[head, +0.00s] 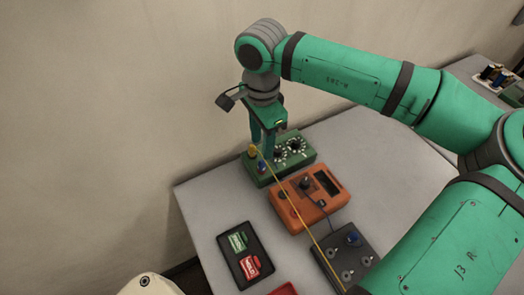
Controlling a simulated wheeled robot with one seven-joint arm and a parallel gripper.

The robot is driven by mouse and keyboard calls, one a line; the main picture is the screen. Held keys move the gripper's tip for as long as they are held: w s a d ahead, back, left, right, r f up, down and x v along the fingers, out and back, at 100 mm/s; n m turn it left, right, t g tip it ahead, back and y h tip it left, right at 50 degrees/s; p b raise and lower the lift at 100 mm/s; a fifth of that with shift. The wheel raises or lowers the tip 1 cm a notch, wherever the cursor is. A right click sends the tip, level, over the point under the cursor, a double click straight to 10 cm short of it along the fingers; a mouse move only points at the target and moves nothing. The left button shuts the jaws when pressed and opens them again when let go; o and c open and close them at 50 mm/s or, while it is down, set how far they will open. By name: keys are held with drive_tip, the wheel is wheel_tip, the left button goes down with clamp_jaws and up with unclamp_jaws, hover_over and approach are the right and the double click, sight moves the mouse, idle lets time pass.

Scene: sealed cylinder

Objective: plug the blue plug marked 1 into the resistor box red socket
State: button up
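The green box with two dials (304,153), which looks like the resistor box, stands at the far end of the table. A yellow plug (252,151) and a blue plug (262,168) stand at its left end. A yellow cable (302,222) runs from there toward the front. Another blue piece (353,239) sits on the dark grey box. No number is readable on either blue piece. I cannot make out the red socket. My gripper (264,150) points down over the left end of the green box, close to the plugs. Whether its fingers hold anything is too small to tell.
An orange meter (291,207) with a dark display lies in front of the green box. The dark grey box (329,266) with several knobs is nearer. A black tray (235,265) holds a green and a red piece. The table right of the boxes looks clear.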

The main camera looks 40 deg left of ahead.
drive_tip(key=shift+r, duration=1.25)
